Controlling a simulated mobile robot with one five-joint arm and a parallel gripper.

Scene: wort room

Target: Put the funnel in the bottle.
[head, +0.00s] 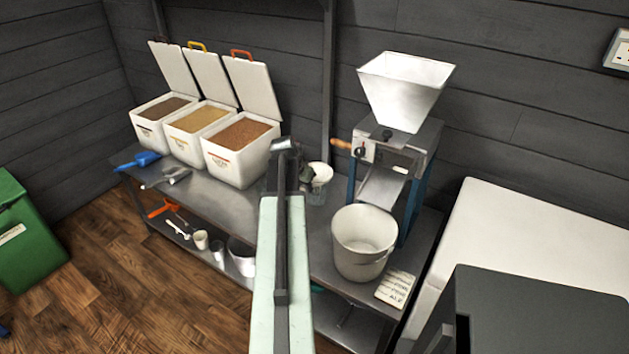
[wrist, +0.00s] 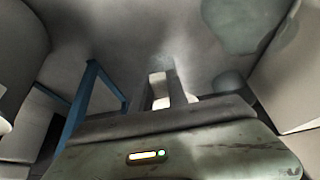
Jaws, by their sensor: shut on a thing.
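The white funnel (head: 322,172) is at the middle of the bench in the head view, just right of my dark gripper (head: 307,174). My gripper is shut on it. In the wrist view, a pale piece of the funnel (wrist: 160,88) shows between the two fingers of my gripper (wrist: 168,92). A clear glass vessel, which looks like the bottle (head: 316,196), stands under the funnel in the head view. My arm hides part of this area. I cannot tell whether the funnel's spout is in the bottle's mouth or above it.
Three open grain bins (head: 240,155) stand to the left, with a blue scoop (head: 138,161) beside them. A grain mill (head: 397,140) on blue legs and a white bucket (head: 364,243) are close on the right. A card (head: 396,287) lies at the bench's front edge.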

